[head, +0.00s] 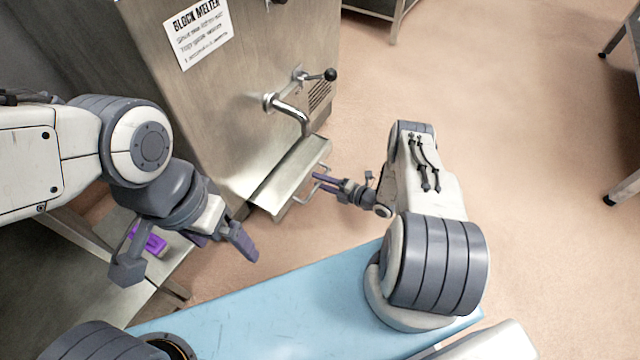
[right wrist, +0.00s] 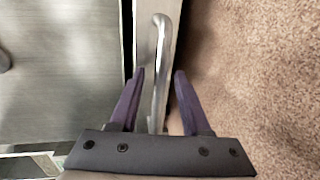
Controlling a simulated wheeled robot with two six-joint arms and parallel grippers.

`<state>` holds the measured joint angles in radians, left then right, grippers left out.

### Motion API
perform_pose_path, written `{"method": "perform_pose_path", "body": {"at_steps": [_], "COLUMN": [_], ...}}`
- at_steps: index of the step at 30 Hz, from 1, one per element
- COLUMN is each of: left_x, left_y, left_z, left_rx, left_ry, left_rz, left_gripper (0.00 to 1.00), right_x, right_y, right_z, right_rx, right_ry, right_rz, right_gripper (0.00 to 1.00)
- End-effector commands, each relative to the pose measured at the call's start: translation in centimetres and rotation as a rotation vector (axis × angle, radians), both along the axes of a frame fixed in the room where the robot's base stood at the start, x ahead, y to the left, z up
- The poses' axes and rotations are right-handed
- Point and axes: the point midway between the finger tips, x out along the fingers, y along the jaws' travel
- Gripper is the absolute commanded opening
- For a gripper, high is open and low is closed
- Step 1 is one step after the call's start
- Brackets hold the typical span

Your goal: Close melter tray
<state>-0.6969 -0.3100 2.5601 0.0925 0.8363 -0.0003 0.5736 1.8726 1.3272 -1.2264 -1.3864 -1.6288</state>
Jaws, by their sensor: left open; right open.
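The melter tray (head: 292,176) is a metal drawer sticking out from the base of the block melter (head: 225,100), below its bent spout. Its bar handle (head: 302,193) is on the side facing right. In the right wrist view the handle (right wrist: 161,60) runs between the two purple fingers. My right gripper (head: 316,182) is open around the handle; the left finger looks close to the bar, but I cannot tell if it touches.
A bright purple object (head: 150,239) lies on a metal bench (head: 90,285) at the left, partly hidden by my left arm. A spout with a black-knobbed lever (head: 330,75) is above the tray. The floor (head: 480,120) right of the melter is clear.

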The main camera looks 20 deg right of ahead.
Motion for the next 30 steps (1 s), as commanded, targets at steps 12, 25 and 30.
{"method": "perform_pose_path", "body": {"at_steps": [12, 25, 30], "left_x": [0.01, 0.01, 0.01], "left_y": [0.00, 0.00, 0.00], "left_z": [-0.14, -0.14, -0.14], "left_rx": [0.000, 0.000, 0.000], "left_ry": [0.000, 0.000, 0.000], "left_rz": [0.000, 0.000, 0.000], "left_gripper": [0.94, 0.94, 0.94], "right_x": [0.31, 0.28, 0.28], "right_y": [0.22, 0.19, 0.20], "right_z": [-0.04, -0.06, -0.06], "right_rx": [0.000, 0.000, 0.000], "right_ry": [0.001, 0.001, 0.001], "right_rz": [-0.001, -0.001, -0.001], "right_gripper": [0.17, 0.00, 0.00]}}
